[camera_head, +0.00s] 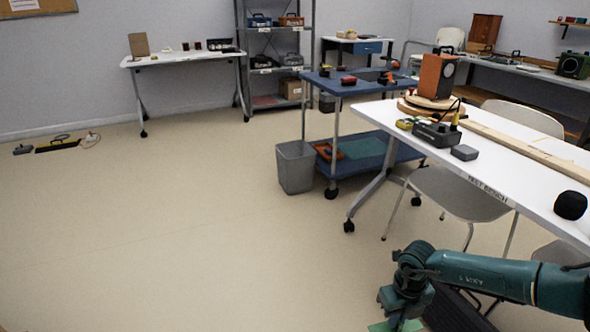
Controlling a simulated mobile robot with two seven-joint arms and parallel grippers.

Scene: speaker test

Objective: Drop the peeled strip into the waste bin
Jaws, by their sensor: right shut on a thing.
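The waste bin (296,170) is a grey, open-topped bin on the floor in the middle of the view, just left of the blue cart. My right gripper (397,318) is at the bottom edge, right of centre, low in the picture and well apart from the bin. It is shut on a light green piece, the peeled strip (381,327), which is mostly cut off by the frame edge. My left gripper is not in view.
A blue cart (360,88) with tools stands beside the bin. A white bench (500,165) with a speaker (436,77) and grey chairs (465,195) fill the right. Open floor (170,220) lies left and in front of the bin.

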